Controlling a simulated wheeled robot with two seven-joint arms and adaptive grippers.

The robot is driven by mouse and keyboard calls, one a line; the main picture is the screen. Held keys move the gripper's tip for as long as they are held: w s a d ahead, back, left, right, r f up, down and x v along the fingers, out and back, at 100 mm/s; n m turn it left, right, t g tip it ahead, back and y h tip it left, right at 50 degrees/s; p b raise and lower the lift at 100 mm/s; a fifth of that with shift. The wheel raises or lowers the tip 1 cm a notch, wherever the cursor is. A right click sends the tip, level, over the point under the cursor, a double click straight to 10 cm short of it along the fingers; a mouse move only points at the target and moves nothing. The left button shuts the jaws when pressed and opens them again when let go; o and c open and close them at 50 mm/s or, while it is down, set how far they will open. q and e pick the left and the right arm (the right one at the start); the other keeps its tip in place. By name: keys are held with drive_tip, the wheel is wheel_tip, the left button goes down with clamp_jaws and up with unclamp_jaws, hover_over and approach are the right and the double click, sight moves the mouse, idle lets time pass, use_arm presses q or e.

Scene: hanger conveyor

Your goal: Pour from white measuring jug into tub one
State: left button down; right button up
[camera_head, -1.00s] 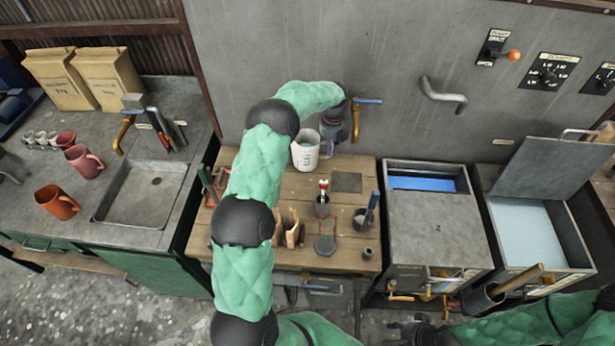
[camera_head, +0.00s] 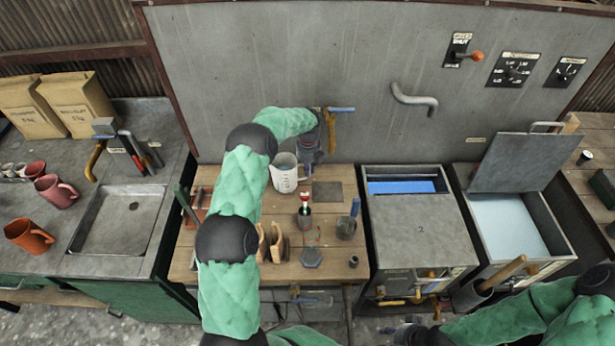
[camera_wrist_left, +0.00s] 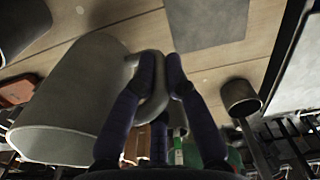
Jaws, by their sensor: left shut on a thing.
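The white measuring jug (camera_head: 284,176) stands upright at the back of the wooden bench, its handle side to the right. My left gripper (camera_head: 306,172) is at that handle. In the left wrist view the jug (camera_wrist_left: 75,105) fills the left side, and the fingers (camera_wrist_left: 160,75) are closed around its handle. A tub with an open, raised lid (camera_head: 517,228) at the right holds pale liquid; I see no number on it.
A pot with a red-and-white tool (camera_head: 304,215), a cup with a blue-handled tool (camera_head: 347,226) and wooden blocks (camera_head: 270,243) stand in front of the jug. A tap (camera_head: 331,130) is on the wall behind. A wooden-handled tool (camera_head: 502,272) leans before the open tub.

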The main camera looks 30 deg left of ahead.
use_arm(q)
drive_tip(key=shift+f, duration=2)
drive_tip(key=shift+f, duration=0.1)
drive_tip(key=shift+f+b, duration=0.25)
drive_tip(key=shift+b, duration=0.2)
drive_tip(key=c, duration=1.2)
unclamp_jaws()
drive_tip(key=shift+c, duration=0.2)
drive_tip(key=shift+r+p, duration=0.5)
drive_tip(key=shift+p, duration=0.1)
drive_tip(key=r, duration=1)
drive_tip(key=shift+s+d, duration=0.15)
drive_tip(key=shift+s, duration=0.05)
